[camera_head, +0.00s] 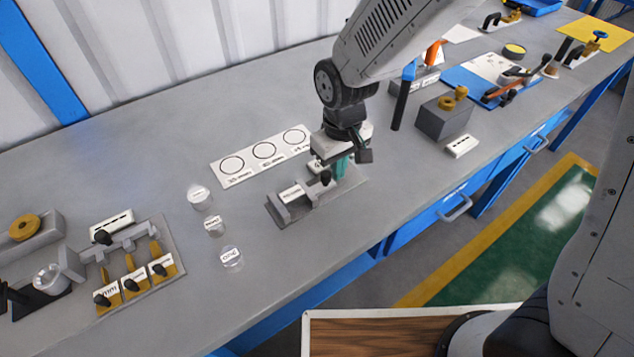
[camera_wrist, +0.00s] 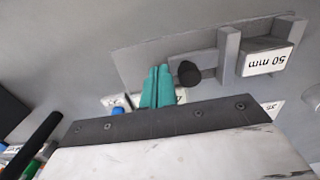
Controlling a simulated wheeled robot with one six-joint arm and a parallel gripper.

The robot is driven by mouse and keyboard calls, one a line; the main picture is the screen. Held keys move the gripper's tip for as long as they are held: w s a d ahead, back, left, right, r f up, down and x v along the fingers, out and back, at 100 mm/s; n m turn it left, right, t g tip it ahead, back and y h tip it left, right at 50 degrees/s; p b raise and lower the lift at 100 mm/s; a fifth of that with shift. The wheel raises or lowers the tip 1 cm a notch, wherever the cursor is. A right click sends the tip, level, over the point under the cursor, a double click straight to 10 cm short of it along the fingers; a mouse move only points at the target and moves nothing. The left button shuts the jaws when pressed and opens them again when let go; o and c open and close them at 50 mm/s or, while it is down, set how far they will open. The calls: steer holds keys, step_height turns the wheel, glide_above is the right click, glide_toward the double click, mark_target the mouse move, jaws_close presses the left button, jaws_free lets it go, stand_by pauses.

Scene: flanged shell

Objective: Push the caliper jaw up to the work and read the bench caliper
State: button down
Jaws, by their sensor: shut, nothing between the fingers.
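The bench caliper (camera_head: 272,214) is a grey fixture near the bench's front edge. It also shows in the wrist view (camera_wrist: 135,58), with a black knob (camera_wrist: 189,73) on its sliding jaw (camera_wrist: 228,55). A block labelled 50 mm (camera_wrist: 265,62) sits between this jaw and the fixed end; I cannot tell whether the jaw touches it. My gripper (camera_head: 341,168) points down with its teal fingertips (camera_wrist: 157,87) shut and empty, low over the base, beside the knob on the side away from the block. A small white plate (camera_wrist: 115,102) is partly hidden by my gripper; its text is unreadable.
A card with three circles (camera_head: 262,152) lies behind the caliper. Several clear labelled pieces (camera_head: 232,258) stand to its left. A fixture with three yellow levers (camera_head: 134,281) is at far left. A grey block (camera_head: 443,119) and a dark post (camera_head: 403,95) stand to the right.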

steer(key=shift+w+d, duration=0.1)
step_height(320, 180, up, 7)
stand_by(1.0)
stand_by(0.4)
steer(key=s+d+r+m, duration=0.3)
steer(key=s+d+r, duration=0.3)
steer(key=s+d, duration=0.3)
steer(key=s+d+r+m+t, duration=0.1)
steer(key=s+d+r+m, duration=0.2)
steer(key=s+d+r, duration=0.4)
steer(key=s+d, duration=0.3)
steer(key=d, duration=0.2)
steer(key=shift+d+m, duration=0.35)
steer(key=shift+m, duration=0.05)
